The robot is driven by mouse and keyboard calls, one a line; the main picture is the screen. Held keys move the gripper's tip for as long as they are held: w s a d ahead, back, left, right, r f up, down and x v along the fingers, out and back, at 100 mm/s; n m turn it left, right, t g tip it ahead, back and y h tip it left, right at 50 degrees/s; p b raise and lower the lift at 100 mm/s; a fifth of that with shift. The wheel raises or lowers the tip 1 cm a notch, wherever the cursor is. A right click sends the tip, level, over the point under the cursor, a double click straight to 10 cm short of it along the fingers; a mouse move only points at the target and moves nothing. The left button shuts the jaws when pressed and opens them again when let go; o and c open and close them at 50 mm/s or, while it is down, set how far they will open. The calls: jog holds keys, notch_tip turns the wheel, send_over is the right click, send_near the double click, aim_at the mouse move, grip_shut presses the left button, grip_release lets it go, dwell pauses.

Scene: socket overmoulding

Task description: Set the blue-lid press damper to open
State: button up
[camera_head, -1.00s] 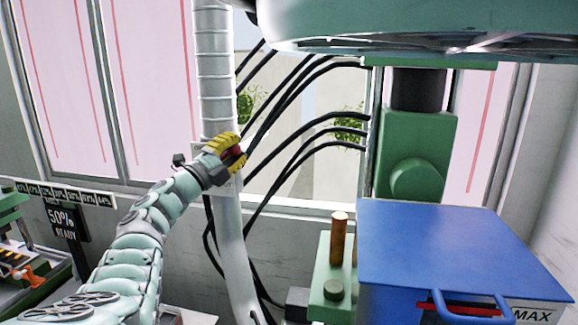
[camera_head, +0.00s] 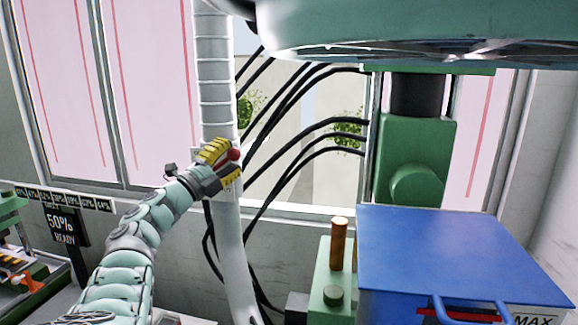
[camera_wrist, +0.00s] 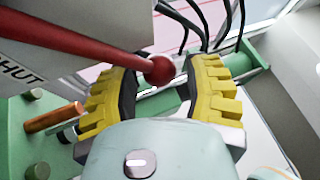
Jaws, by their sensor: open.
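The damper lever is a red rod (camera_wrist: 90,40) ending in a red ball knob (camera_wrist: 158,70). In the wrist view the rod comes in from the upper left, beside a white plate (camera_wrist: 50,62) lettered "SHUT". In the head view the knob (camera_head: 234,154) shows at the grey duct pipe (camera_head: 217,100). My gripper (camera_head: 222,165), with yellow ribbed fingers, is open there. In the wrist view the knob lies between or just beyond the fingertips of my gripper (camera_wrist: 165,78); contact cannot be told. The blue lid (camera_head: 450,250) is at lower right.
Black cables (camera_head: 300,130) run behind the pipe to the right. A green press column (camera_head: 418,150) stands behind the blue lid. A green block with an orange-brown post (camera_head: 339,243) stands left of the lid. A "50% READY" sign (camera_head: 61,225) is at left.

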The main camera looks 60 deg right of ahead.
jog(key=s+v, duration=0.1)
jog(key=v, duration=0.9)
jog(key=shift+w, duration=0.55)
jog(key=shift+a, duration=0.1)
jog(key=shift+c, duration=0.3)
